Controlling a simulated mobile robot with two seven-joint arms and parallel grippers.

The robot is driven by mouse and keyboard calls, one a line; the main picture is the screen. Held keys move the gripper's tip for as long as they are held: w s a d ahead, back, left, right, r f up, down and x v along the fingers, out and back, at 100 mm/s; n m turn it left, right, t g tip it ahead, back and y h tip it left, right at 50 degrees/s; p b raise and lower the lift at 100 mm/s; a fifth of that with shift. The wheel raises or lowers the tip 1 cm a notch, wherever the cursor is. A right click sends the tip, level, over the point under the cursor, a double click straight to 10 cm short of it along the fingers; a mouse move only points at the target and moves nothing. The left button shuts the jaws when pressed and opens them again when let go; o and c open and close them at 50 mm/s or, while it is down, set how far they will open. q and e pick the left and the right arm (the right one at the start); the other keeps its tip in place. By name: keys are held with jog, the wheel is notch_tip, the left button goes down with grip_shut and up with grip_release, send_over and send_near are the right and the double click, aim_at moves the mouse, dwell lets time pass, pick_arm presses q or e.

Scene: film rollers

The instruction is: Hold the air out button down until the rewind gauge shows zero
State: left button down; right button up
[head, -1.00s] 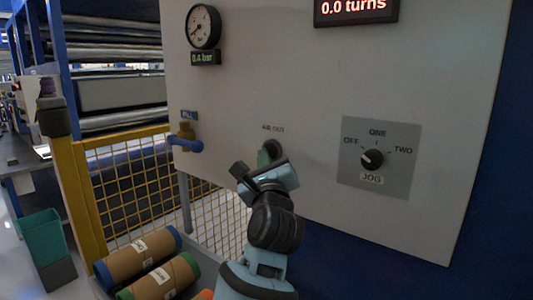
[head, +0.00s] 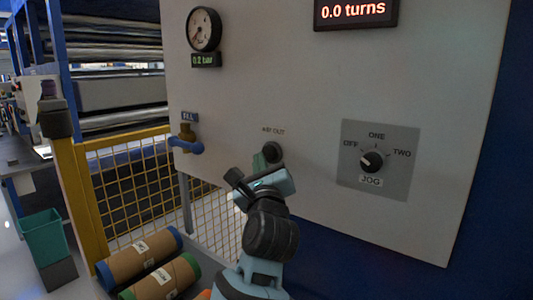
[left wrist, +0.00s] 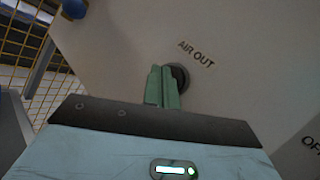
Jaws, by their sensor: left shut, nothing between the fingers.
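The dark round air out button (head: 272,152) is on the pale panel under its "AIR OUT" label; it also shows in the left wrist view (left wrist: 181,76). My left gripper (head: 260,160) has its green fingers shut and empty. In the left wrist view its fingertips (left wrist: 162,72) overlap the button's left side; I cannot tell whether they touch or press it. The round dial gauge (head: 204,29) is at the panel's upper left, its needle toward the lower left. The readout (head: 205,60) below it says 0.2 bar. My right gripper is not in view.
A blue-handled fill valve (head: 187,144) sticks out at left. A jog knob (head: 372,161), pointing near OFF, is at right. A display (head: 355,11) reads 0.0 turns. A yellow mesh fence (head: 130,190), brown rolls (head: 140,257) and a green bin (head: 45,237) are at lower left.

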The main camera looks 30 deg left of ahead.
pick_arm(q)
jog(key=shift+s, duration=0.15)
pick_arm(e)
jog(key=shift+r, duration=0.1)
